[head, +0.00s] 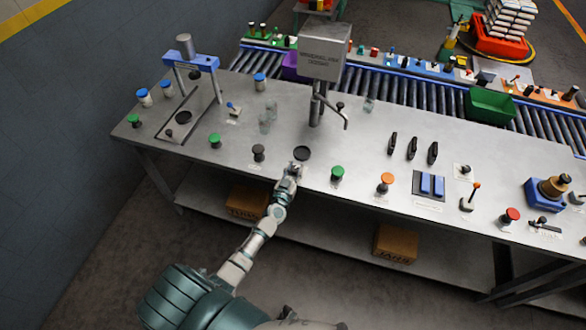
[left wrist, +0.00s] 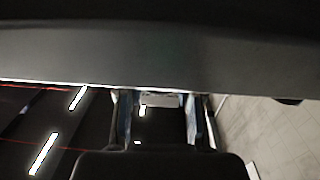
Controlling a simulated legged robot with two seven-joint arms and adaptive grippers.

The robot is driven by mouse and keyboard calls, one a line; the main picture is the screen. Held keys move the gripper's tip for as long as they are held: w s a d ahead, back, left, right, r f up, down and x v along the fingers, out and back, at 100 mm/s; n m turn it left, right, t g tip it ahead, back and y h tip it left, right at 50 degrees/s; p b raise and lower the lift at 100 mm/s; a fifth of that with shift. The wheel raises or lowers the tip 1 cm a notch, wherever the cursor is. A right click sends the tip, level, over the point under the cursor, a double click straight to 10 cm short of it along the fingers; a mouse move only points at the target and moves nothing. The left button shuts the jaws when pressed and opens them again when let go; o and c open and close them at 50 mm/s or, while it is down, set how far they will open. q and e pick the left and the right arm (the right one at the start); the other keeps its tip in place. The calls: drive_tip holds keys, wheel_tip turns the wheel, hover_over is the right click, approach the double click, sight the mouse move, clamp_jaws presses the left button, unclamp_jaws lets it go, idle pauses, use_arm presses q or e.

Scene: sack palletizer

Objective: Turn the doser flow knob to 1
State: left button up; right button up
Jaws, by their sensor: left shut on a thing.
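The mineral mix doser (head: 325,55) is a grey box on a post with a spout and side lever, standing at the back of the steel bench. My left gripper (head: 295,168) is down at the bench's front part, just in front of a round black disc (head: 302,153). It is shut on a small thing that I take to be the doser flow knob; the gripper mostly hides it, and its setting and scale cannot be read. In the left wrist view the two fingers (left wrist: 162,118) stand on either side of a small pale piece. My right gripper is not in view.
A black knob (head: 258,152) stands left of the gripper, a green button (head: 337,173) to the right and an orange one (head: 387,180) beyond. Glass jars (head: 266,122) stand behind. A roller conveyor (head: 400,95) runs behind the bench.

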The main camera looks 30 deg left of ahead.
use_arm(q)
drive_tip(key=n+y+p, duration=0.1)
drive_tip(key=y+p, duration=0.1)
drive_tip(key=n+g+y+p, duration=0.1)
drive_tip(key=y, duration=0.1)
drive_tip(key=shift+w+d+r+n+p, duration=0.2)
drive_tip(key=shift+d+r+n+p, duration=0.1)
drive_tip(key=shift+r+p, duration=0.1)
drive_tip(key=shift+n+g+y, duration=0.4)
drive_tip(key=shift+n+y, duration=0.1)
drive_tip(key=n+y, duration=0.1)
drive_tip(key=g+y, duration=0.1)
drive_tip(key=shift+a+f+n+g+y+p, duration=0.2)
drive_tip(key=shift+n+g+y+p, duration=0.1)
drive_tip(key=shift+n+p, duration=0.1)
drive_tip(key=shift+d+f+n+g+y+b, duration=0.15)
drive_tip(key=shift+n+g+y+b, duration=0.25)
drive_tip(key=shift+n+g+y, duration=0.6)
drive_tip(key=shift+f+n+g+y+b, duration=0.1)
drive_tip(key=shift+n+g+y+b, duration=0.6)
drive_tip(key=shift+g+y+b, duration=0.1)
drive_tip(key=n+g+y+b, duration=0.1)
drive_tip(key=n+g+b, duration=0.1)
drive_tip(key=g, duration=0.1)
drive_tip(key=shift+y+b, duration=0.4)
drive_tip(key=shift+r+n+g+b, duration=0.2)
drive_tip(key=shift+n+g+b, duration=0.2)
drive_tip(key=shift+n+g, duration=0.15)
drive_tip(key=shift+y, duration=0.3)
